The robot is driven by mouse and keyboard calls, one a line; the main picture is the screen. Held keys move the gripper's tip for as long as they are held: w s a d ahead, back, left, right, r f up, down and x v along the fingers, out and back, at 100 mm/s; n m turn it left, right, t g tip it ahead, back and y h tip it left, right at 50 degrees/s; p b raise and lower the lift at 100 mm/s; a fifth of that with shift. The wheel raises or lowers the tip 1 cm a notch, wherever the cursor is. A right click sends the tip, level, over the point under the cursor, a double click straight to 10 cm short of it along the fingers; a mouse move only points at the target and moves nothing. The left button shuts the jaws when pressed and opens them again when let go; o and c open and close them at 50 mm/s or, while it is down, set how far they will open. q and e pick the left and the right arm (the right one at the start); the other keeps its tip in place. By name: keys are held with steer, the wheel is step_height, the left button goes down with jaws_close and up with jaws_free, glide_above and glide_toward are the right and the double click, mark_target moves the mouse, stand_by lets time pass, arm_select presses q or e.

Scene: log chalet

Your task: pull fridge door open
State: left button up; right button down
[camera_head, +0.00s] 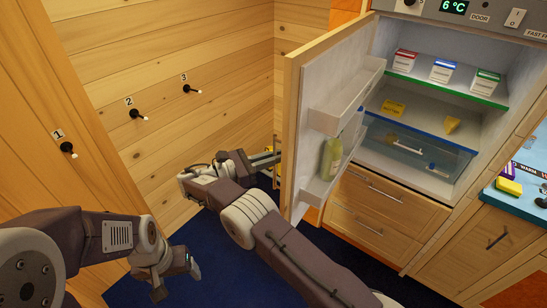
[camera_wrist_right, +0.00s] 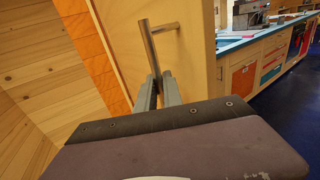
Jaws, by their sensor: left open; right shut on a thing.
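The fridge door (camera_head: 297,130) stands wide open, swung out to the left of the fridge interior (camera_head: 440,100). Its inner side faces the shelves and has door racks, one holding a green bottle (camera_head: 332,157). My right arm reaches past the door's lower left edge to its outer face. In the wrist view my right gripper (camera_wrist_right: 157,90) is shut on the metal door handle (camera_wrist_right: 149,48), near its lower end. In the head view that gripper (camera_head: 268,159) shows partly beside the door edge. My left gripper (camera_head: 178,280) is open and empty, low at the left, away from the door.
The log wall (camera_head: 170,60) with numbered hooks runs behind the door. Inside the fridge are small cartons (camera_head: 442,70), yellow pieces (camera_head: 393,107) and a clear drawer (camera_head: 415,147). Wooden drawers (camera_head: 370,205) sit below. A blue counter (camera_head: 525,195) is at the right. The blue floor (camera_head: 215,260) is clear.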

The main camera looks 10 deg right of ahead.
steer(key=shift+r, duration=0.1)
steer(key=c, duration=1.6)
jaws_free()
steer(key=shift+c, duration=0.2)
arm_select(q)
steer(key=shift+d, duration=0.1)
arm_select(e)
steer(key=shift+o, duration=0.7)
steer(key=shift+d, duration=0.15)
